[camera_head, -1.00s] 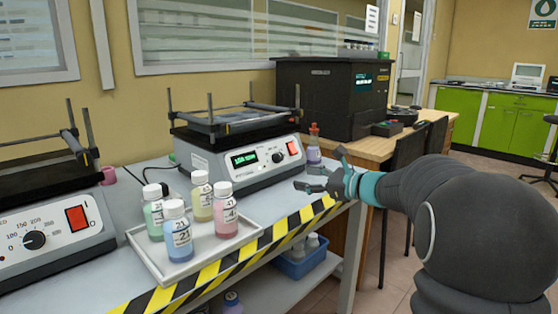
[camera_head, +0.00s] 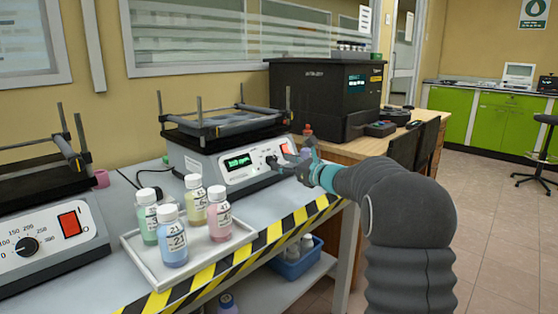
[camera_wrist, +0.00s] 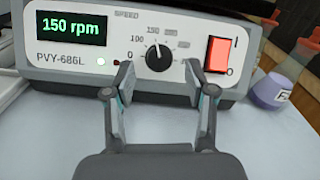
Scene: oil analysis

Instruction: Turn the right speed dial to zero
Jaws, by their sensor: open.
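The right shaker (camera_head: 215,150) stands at the far end of the bench. Its black speed dial (camera_wrist: 158,58) shows in the wrist view, with its mark up near 150. The green display (camera_wrist: 70,27) reads 150 rpm. My gripper (camera_wrist: 165,75) is open in front of the panel, its fingers to the left and right of the dial and lower in the picture. I cannot tell whether they touch the panel. In the head view my gripper (camera_head: 292,165) covers part of the panel around the dial.
A red power switch (camera_wrist: 217,56) is just right of the dial. A purple-liquid flask (camera_wrist: 283,80) stands to the right of the shaker. A white tray (camera_head: 185,268) with several bottles is in front. The left shaker's dial (camera_head: 27,246) is at far left.

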